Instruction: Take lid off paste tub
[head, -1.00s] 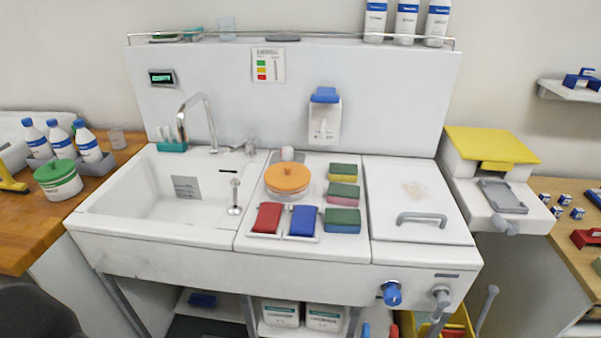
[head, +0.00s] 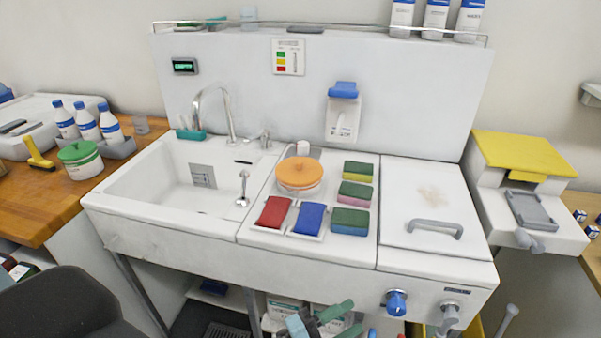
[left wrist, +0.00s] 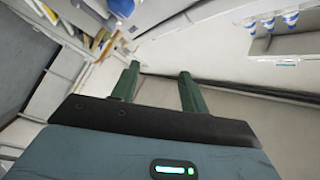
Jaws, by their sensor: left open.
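Two lidded tubs show in the head view, and I cannot tell which is the paste tub. One is a low clear tub with an orange lid (head: 299,172) on the ledge right of the sink basin. The other is a white labelled tub with a green lid (head: 77,152) on the wooden counter at left. Both lids are on. My left gripper (head: 345,318) is at the bottom edge, low in front of the sink unit and apart from both tubs. It is open and empty, and its green fingers also show in the left wrist view (left wrist: 158,72). My right gripper is out of view.
Red (head: 274,212) and blue (head: 309,217) pads and several sponges (head: 354,194) crowd the orange-lidded tub. Bottles (head: 87,123) stand in a grey tray behind the green-lidded tub, with a yellow tool (head: 37,153) at its left. The sink basin (head: 165,185) is mostly clear.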

